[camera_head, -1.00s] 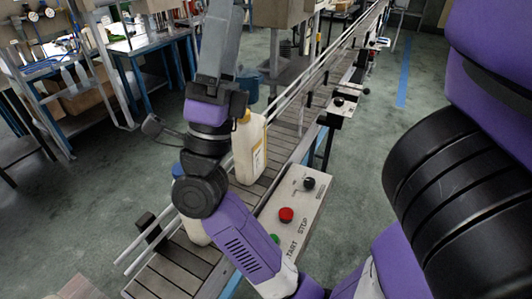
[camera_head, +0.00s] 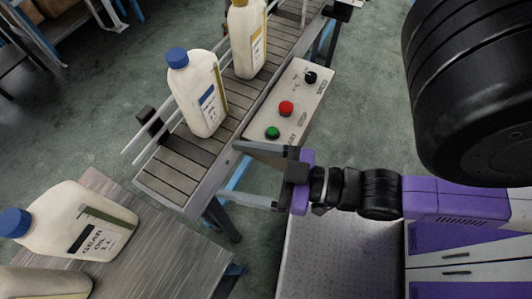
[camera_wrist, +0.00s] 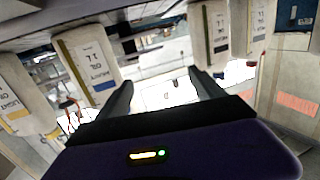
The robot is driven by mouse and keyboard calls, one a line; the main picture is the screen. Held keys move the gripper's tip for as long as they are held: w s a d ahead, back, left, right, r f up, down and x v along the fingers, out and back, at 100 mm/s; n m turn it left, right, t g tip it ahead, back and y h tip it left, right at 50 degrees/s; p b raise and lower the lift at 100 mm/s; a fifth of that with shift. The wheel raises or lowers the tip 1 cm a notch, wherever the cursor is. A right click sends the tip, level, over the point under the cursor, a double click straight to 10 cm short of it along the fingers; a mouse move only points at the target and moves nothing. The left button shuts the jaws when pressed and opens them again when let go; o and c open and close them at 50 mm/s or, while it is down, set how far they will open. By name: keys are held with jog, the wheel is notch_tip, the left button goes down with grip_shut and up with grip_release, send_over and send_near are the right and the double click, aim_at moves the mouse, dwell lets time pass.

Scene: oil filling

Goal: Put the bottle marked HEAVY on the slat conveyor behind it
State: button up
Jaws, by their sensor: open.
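A cream bottle with a blue cap (camera_head: 85,220) stands on the grey wood-grain table at lower left; its label reads GEAR OIL 1L. Part of another cream bottle (camera_head: 45,284) shows at the bottom edge. I cannot read HEAVY on any label. The slat conveyor (camera_head: 180,180) carries a blue-capped bottle (camera_head: 198,98) with a blue-marked label and a yellow-capped bottle (camera_head: 246,42) farther along. My gripper (camera_head: 242,172) is open and empty beside the conveyor's near end, fingers pointing left. In the wrist view (camera_wrist: 160,78) several bottles stand beyond its fingers, apart from them.
A control box (camera_head: 288,100) with a red and a green button sits at the conveyor's right side, just above my gripper. Guide rails (camera_head: 150,135) run along the conveyor's left side. The table (camera_head: 175,262) is bare right of the bottles.

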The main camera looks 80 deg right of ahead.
jog(key=s+a+f+g, duration=0.2)
jog(key=s+f, duration=0.1)
jog(key=s, duration=0.2)
jog(key=shift+f+g, duration=0.3)
jog(key=shift+f, duration=0.1)
dwell(1.5)
